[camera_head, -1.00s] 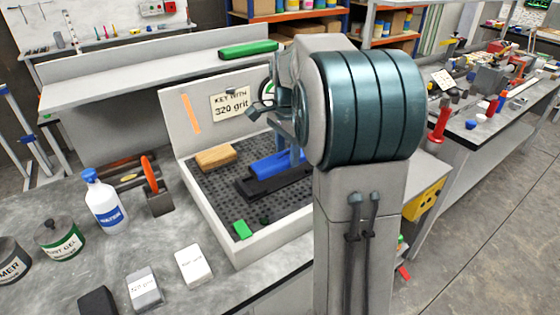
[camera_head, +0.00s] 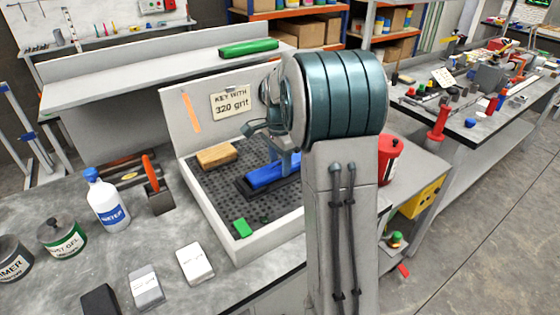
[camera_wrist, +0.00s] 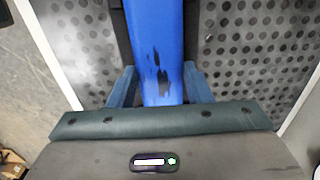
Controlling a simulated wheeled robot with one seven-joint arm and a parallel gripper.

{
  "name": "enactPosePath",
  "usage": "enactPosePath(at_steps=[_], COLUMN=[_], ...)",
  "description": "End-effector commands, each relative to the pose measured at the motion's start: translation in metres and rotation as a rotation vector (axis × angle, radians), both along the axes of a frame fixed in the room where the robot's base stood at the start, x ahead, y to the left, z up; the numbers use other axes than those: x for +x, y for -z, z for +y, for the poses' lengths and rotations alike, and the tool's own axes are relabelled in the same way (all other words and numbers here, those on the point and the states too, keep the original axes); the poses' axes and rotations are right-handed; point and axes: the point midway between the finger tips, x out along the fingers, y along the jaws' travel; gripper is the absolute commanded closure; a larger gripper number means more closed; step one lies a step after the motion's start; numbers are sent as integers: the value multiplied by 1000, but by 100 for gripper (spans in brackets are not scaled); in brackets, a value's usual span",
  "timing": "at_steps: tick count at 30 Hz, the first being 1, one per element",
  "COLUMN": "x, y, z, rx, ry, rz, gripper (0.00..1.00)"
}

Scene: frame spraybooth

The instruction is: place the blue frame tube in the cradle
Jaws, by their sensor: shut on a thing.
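The blue frame tube (camera_head: 264,178) lies low over the black cradle (camera_head: 243,187) in the booth tray. The cradle shows as a dark edge along the tube's near side. In the wrist view the tube (camera_wrist: 160,40) runs up the picture between my two fingers, with dark marks on its face. Dark strips of the cradle (camera_wrist: 120,28) show beside it. My gripper (camera_wrist: 158,88) is shut on the tube. In the head view my arm hides the tube's right end and most of my gripper. I cannot tell whether the tube is fully seated.
The perforated tray (camera_head: 214,182) also holds a tan block (camera_head: 217,155) and a green piece (camera_head: 242,227). A red can (camera_head: 390,160) stands right.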

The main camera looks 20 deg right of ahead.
Motion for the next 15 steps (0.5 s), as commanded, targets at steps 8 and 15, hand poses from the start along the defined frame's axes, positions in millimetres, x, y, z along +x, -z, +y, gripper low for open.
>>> enactPosePath(at_steps=[8, 15], x=[0, 0], y=[2, -5], z=[0, 0], rx=[0, 0], ry=[0, 0], rz=[1, 0], gripper=[33, 33])
